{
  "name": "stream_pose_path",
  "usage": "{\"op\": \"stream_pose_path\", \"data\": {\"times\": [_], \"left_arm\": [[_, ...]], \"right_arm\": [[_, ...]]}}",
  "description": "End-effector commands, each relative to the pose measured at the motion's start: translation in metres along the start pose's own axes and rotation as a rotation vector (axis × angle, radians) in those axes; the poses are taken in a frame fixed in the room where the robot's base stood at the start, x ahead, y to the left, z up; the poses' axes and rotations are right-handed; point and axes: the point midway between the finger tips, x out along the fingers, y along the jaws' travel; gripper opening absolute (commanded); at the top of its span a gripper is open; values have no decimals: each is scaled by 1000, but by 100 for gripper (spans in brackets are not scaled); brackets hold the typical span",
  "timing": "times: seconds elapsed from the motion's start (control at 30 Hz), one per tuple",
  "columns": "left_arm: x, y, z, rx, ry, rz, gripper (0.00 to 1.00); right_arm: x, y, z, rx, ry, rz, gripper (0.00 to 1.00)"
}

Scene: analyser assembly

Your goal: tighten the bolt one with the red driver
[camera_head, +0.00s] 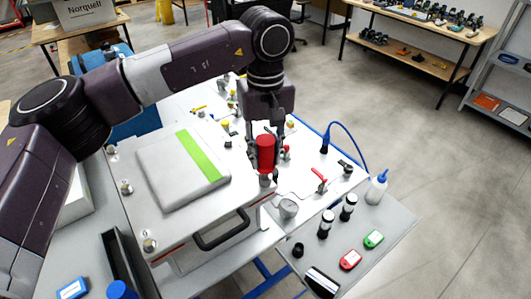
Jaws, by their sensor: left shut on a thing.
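My left gripper (265,140) points down and is shut on the red driver (265,155), a red cylinder held upright. The driver is above the right front part of the analyser (215,214), a pale box with a white and green panel. A small metal fitting (265,181) shows right below the driver. I cannot tell whether the driver touches it or whether it is bolt one. Other bolt-like knobs stand at the left edge of the top, such as one knob (127,188) and another knob (150,245). My right gripper is not in view.
Right of the analyser, a table (390,222) holds a white squeeze bottle (377,187), dark vials (326,224), a red device (350,260) and a green device (374,239). A red-handled clamp (320,181) stands close by. A black handle (222,232) juts from the analyser's front.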

Motion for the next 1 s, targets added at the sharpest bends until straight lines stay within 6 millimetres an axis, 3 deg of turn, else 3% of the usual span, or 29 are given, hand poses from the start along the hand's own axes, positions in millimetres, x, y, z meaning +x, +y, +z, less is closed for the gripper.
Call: {"op": "stream_pose_path", "data": {"times": [0.2, 1.0], "left_arm": [[-18, 1, -2, -1, 8, 7, 0], [-55, 1, -1, 0, 5, 5, 0]], "right_arm": [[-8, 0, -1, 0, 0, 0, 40], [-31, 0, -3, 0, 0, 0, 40]]}}
